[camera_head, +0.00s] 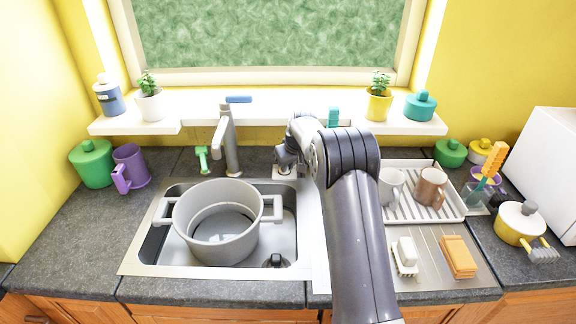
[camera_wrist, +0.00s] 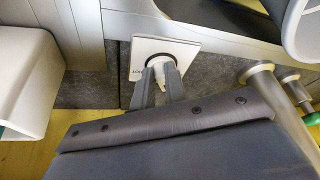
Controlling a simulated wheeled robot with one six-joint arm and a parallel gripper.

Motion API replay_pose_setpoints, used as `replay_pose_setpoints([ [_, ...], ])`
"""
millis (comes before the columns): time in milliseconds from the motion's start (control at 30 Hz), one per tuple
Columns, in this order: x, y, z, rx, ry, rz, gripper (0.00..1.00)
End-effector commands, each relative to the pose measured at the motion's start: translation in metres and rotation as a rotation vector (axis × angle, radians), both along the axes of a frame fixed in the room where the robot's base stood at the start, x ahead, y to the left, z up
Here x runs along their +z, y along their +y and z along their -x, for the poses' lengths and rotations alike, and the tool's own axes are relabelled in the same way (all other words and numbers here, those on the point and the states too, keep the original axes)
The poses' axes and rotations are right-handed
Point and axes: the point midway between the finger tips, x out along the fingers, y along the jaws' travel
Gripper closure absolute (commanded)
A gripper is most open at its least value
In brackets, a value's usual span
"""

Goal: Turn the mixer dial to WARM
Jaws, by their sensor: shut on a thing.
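The mixer dial (camera_wrist: 157,63) shows in the wrist view as a pale knob inside a dark ring on a square white plate (camera_wrist: 182,48). Small lettering runs along the plate's left edge, too small to read surely. My gripper (camera_wrist: 159,76) is shut on the dial, one finger on each side of it. Its fingers and my wrist hide part of the knob, and I cannot tell its pointing direction. In the head view the plate (camera_head: 285,173) shows just behind the sink, right of the tap (camera_head: 227,140), with my arm over it.
A large grey pot (camera_head: 215,245) stands in the sink (camera_head: 277,230), left of my arm. A dish rack (camera_head: 440,208) with cups lies to the right. A windowsill (camera_head: 270,105) with plants and bottles runs behind. The counter's front left is clear.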

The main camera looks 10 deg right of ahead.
Motion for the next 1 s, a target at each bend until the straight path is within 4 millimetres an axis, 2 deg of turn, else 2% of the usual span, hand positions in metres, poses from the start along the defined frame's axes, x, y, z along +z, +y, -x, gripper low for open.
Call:
replay_pose_setpoints([
  [367,0.0,0.002,0.001,-0.066,0.0,0.001,1.0],
  [1000,0.0,0.011,0.001,-0.457,0.0,0.0,1.0],
])
